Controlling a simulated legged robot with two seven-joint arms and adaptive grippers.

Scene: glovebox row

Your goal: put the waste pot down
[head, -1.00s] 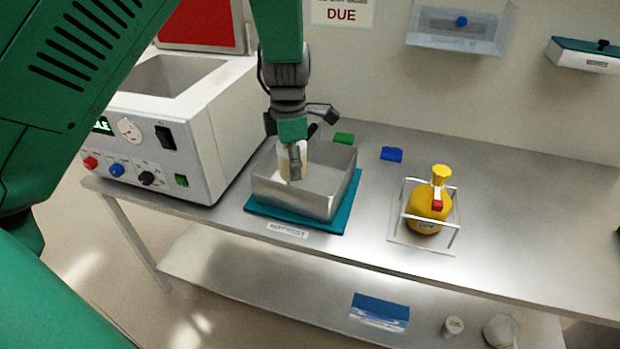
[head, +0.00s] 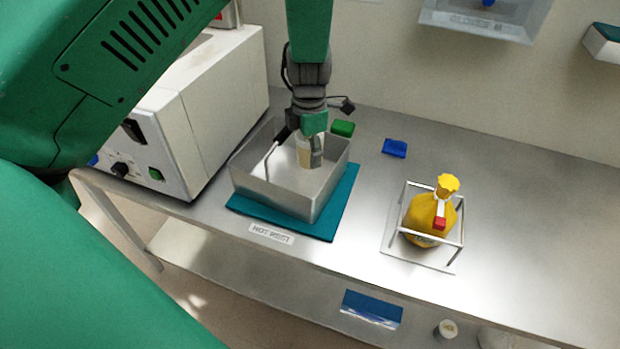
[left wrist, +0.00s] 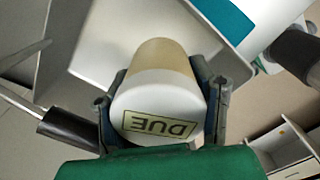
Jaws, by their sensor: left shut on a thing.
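The waste pot (head: 304,147) is small and tan with a pale top. In the left wrist view the pot (left wrist: 158,92) shows a white end marked "DUE" between the two fingers. My left gripper (head: 314,156) is shut on it, pointing down over the back right part of an open metal tray (head: 268,198). Whether the pot touches the tray floor I cannot tell. The tray sits on a teal mat (head: 342,205) behind a "HOT REST" label (head: 271,234). My right gripper is not in view.
A white instrument (head: 172,140) stands left of the tray. A green block (head: 343,128) and a blue block (head: 395,148) lie behind. The bench (head: 540,215) is clear farther right.

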